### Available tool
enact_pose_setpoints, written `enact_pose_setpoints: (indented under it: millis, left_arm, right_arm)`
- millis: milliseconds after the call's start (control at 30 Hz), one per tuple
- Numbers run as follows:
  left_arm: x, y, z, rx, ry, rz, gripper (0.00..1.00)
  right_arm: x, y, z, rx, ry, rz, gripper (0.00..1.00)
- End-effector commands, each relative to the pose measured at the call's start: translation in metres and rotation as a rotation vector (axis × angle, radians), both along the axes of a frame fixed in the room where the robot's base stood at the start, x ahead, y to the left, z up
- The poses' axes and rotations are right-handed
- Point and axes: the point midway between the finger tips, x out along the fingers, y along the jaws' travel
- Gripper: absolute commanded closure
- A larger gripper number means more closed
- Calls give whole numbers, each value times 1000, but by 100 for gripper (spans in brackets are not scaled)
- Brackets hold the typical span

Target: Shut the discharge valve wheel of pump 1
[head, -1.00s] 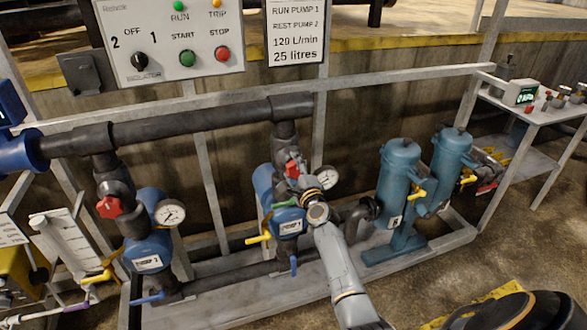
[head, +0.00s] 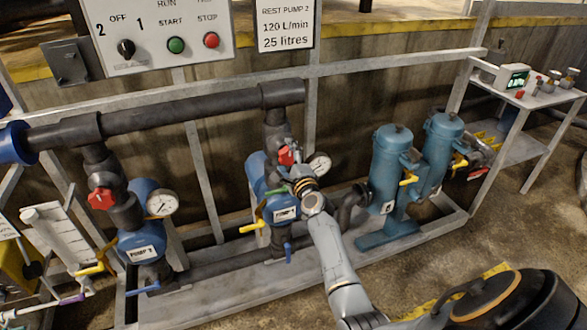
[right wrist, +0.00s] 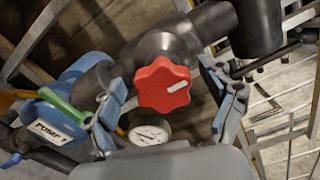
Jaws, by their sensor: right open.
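The red valve wheel (head: 287,155) of pump 1 sits on the dark pipe above the blue pump 1 body (head: 258,172), whose white label (head: 286,213) shows below. In the right wrist view the lobed red wheel (right wrist: 163,85) has a white mark on its face, slanting up to the right. My right gripper (head: 299,177) is at this wheel in the head view. In the right wrist view my right gripper (right wrist: 168,98) is open, with one finger on each side of the wheel and visible gaps between. My left gripper is not in view.
A pressure gauge (head: 319,165) sits close to the wheel, and a yellow lever (head: 253,227) is below left. Pump 2 has its own red wheel (head: 101,199) at left. Blue filter housings (head: 391,165) stand at right. A frame rail (head: 370,70) crosses behind.

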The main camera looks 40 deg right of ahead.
Motion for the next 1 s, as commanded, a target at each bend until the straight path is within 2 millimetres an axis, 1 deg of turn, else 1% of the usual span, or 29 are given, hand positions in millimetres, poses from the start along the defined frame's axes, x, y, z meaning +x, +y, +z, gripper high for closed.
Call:
enact_pose_setpoints:
  millis: [300,400,500,600,700,1000]
  left_arm:
    - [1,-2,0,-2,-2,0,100]
    - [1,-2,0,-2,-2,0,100]
    - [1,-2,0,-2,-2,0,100]
    - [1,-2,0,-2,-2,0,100]
    - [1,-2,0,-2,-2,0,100]
    - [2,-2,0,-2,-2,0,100]
  right_arm:
    - [-62,14,-2,2,4,-3,17]
    - [-81,19,-1,1,3,-3,17]
    - [-94,22,-2,1,3,-2,17]
    - [-102,24,-1,2,2,-2,17]
    - [-106,25,-1,2,2,-1,17]
    - [-107,25,-1,3,2,-1,17]
